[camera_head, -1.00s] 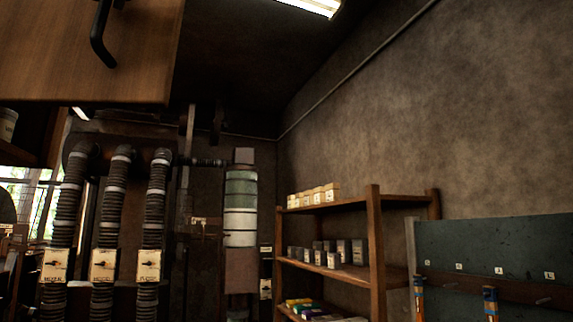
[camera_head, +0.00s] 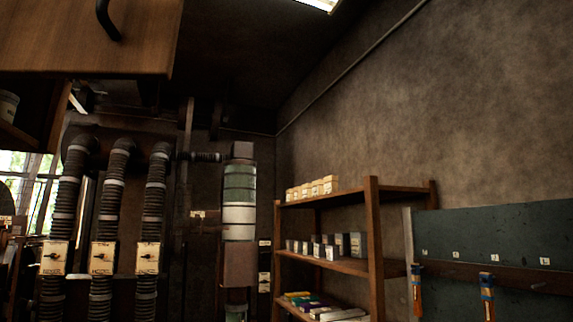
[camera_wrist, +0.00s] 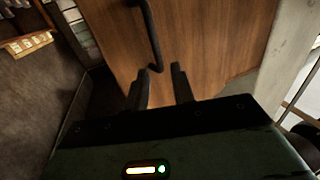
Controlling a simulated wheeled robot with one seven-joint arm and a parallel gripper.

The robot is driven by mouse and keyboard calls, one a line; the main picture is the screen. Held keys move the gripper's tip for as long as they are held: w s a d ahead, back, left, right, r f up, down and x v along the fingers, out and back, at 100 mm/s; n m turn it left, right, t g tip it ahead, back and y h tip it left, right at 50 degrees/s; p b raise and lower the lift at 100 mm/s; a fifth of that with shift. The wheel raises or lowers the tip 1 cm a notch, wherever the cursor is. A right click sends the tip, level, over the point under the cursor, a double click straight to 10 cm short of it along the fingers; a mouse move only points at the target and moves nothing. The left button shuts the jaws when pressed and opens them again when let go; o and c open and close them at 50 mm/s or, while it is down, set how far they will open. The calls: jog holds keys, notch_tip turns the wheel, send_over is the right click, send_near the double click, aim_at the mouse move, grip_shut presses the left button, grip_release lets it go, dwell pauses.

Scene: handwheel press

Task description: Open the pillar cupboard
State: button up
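The pillar cupboard's brown wooden door (camera_head: 60,35) fills the top left of the head view. It stands swung out, with a shelf and a white can (camera_head: 7,106) showing behind and below it. Its black bar handle (camera_head: 107,20) also shows in the wrist view (camera_wrist: 153,35). My gripper (camera_wrist: 160,78) is seen only in the wrist view. Its two dark fingers are apart, and the handle's lower end lies near the gap between their tips. I cannot tell whether a finger touches the handle or door.
A wooden shelf rack (camera_head: 372,245) with boxes and small tins stands against the right wall. A dark tool board (camera_head: 510,235) is at the far right. Ribbed pipes with labelled switch boxes (camera_head: 103,257) stand below the door. A pale upright surface (camera_wrist: 283,65) borders the door in the wrist view.

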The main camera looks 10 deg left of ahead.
jog(key=b+v, duration=0.3)
jog(key=v, duration=0.8)
jog(key=shift+a, duration=0.1)
